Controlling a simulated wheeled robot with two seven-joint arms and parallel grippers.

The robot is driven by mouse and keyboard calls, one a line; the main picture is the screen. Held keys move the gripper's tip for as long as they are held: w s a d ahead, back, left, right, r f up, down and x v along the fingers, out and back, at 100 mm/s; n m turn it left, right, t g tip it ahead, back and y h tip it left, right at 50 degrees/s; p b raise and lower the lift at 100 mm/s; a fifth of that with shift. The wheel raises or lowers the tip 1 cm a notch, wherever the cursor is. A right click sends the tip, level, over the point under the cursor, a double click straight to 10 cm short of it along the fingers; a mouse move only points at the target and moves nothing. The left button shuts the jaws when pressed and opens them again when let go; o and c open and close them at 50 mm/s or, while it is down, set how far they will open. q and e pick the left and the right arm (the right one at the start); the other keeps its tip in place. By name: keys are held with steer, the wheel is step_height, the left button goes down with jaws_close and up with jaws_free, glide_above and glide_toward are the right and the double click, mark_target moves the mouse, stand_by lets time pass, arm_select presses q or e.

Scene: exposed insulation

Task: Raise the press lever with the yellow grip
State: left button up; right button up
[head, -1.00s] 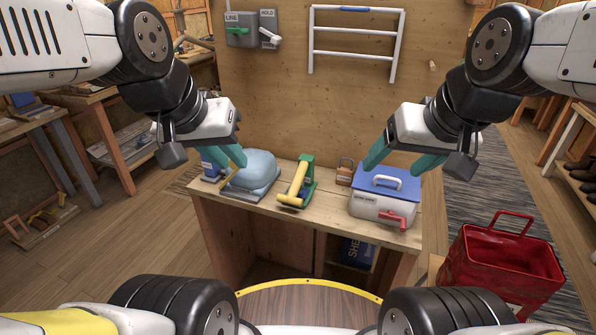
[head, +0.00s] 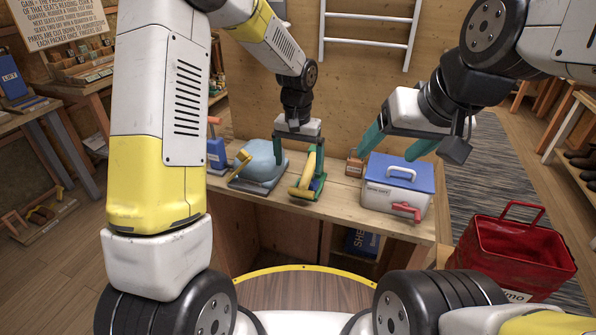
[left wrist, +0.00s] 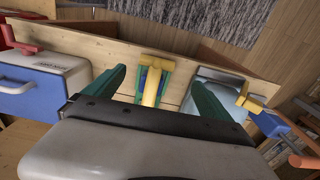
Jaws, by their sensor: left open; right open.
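A green device with a yellow-gripped lever (head: 309,176) stands at the middle of the bench. The lever lies low, its yellow crossbar at the front; it also shows in the left wrist view (left wrist: 154,82). My left gripper (head: 298,158) is open above it. In the left wrist view its fingers (left wrist: 158,77) stand apart on either side of the lever, with nothing between them gripped. Contact cannot be told. My right gripper (head: 386,155) is open and empty above the white box with a blue lid (head: 400,176).
Left of the lever are a rounded blue-grey object (head: 263,160) with a yellow handle (head: 240,164) and a blue item (head: 216,152). A small brown padlock-like item (head: 354,166) is to the right. A red basket (head: 510,255) stands right of the bench.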

mark_target(301, 190)
arm_select(q)
steer(key=f, duration=0.1)
steer(key=d+f, duration=0.1)
steer(key=shift+w+f, duration=0.3)
steer(key=shift+w, duration=0.1)
step_height(301, 190, down, 8)
steer(key=shift+r, duration=0.1)
